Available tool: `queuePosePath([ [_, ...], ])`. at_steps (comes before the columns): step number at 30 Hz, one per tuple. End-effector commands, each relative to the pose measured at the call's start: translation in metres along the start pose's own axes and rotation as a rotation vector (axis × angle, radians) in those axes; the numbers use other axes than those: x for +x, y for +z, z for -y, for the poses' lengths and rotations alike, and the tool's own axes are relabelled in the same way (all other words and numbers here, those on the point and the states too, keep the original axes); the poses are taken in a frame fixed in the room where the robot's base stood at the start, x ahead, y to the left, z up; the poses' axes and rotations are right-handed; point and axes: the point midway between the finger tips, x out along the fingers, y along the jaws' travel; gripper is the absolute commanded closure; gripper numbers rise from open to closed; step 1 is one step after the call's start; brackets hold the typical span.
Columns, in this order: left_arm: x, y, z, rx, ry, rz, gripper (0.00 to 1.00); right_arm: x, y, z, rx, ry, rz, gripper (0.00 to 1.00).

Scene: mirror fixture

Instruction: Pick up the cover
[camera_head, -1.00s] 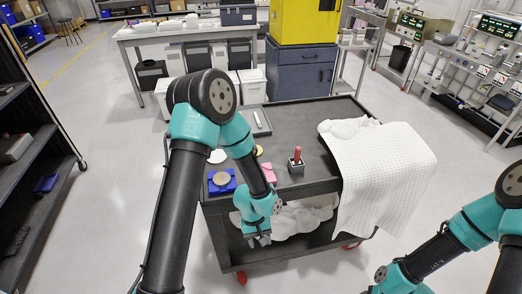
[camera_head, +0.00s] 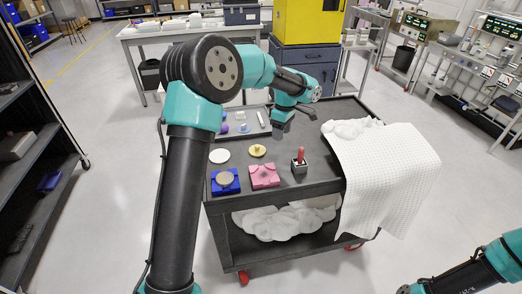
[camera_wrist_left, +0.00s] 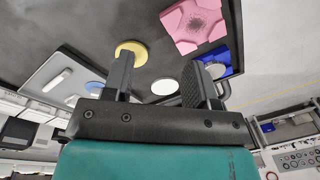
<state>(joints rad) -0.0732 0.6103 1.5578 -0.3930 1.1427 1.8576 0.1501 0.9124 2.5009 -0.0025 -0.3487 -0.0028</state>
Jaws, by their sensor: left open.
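I cannot tell for sure which part is the cover. My left gripper (camera_head: 281,128) is over the cart's back part, beyond these parts. In the left wrist view the gripper (camera_wrist_left: 163,76) is open and empty, with the pink block (camera_wrist_left: 193,25) and yellow disc (camera_wrist_left: 131,48) past its fingers. My right arm shows only partly at bottom right; its gripper is out of view.
The dark cart (camera_head: 325,125) also bears a shallow tray (camera_head: 250,130) with small parts. A red-handled tool stands in a small block (camera_head: 299,167). A white cloth (camera_head: 385,170) hangs over the right side. The cart top right of the gripper is mostly clear.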

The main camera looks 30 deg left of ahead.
Motion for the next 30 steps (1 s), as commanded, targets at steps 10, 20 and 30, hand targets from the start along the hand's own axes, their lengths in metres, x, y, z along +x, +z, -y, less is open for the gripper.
queuePosePath([
  [10,-0.041,-0.117,-0.020,-0.498,0.097,0.042,0.47,0.000,0.000,0.000,0.000,0.000,0.000,0.51],
  [20,-0.039,-0.116,-0.020,-0.498,0.097,0.042,0.47,0.000,0.000,0.000,0.000,0.000,0.000,0.51],
  [30,0.005,-0.116,-0.025,-0.496,0.094,0.042,0.47,0.000,0.000,0.000,0.000,0.000,0.000,0.51],
])
